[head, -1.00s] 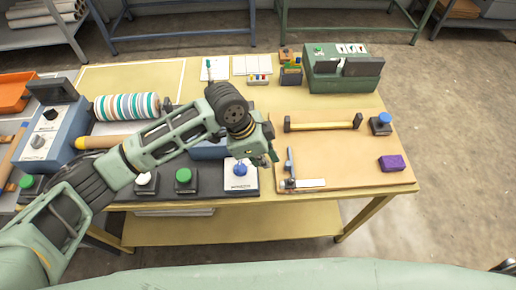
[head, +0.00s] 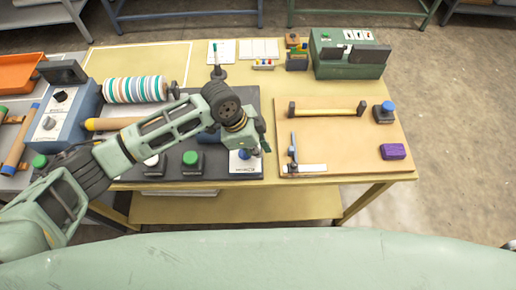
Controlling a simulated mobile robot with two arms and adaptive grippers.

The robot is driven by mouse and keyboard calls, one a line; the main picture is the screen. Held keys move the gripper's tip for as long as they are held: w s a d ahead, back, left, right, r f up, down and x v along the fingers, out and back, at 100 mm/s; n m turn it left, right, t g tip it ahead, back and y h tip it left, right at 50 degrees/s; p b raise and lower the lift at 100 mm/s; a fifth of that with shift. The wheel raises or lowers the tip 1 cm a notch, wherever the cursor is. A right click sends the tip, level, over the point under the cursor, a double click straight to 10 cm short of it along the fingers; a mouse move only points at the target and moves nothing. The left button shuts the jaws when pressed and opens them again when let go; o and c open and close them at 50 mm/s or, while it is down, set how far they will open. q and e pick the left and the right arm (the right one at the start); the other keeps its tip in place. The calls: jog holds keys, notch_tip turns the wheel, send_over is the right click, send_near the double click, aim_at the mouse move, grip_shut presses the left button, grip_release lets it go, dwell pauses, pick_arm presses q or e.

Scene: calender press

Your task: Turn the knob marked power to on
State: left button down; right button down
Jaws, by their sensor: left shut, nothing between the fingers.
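A blue knob (head: 243,154) stands on a white-labelled plate (head: 241,168) at the right end of the dark press base, and the label is too small to read. A blue control box (head: 70,115) at the left carries a black knob (head: 60,97) and a pale knob (head: 48,123). I cannot tell which knob is marked power. My left gripper (head: 265,147) is shut and empty, just above and right of the blue knob and partly covering its plate. I cannot tell whether it touches the knob. My right gripper is not in view.
Green (head: 190,158) and white buttons sit left of the blue knob. A striped roller (head: 135,89) lies behind my left arm. A tan board (head: 345,150) on the right holds a bar, a purple block (head: 393,152) and a blue-topped button (head: 387,106). A green machine (head: 349,55) stands behind.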

pick_arm(q)
jog(key=shift+s+m, duration=0.1)
jog(key=shift+m, duration=0.4)
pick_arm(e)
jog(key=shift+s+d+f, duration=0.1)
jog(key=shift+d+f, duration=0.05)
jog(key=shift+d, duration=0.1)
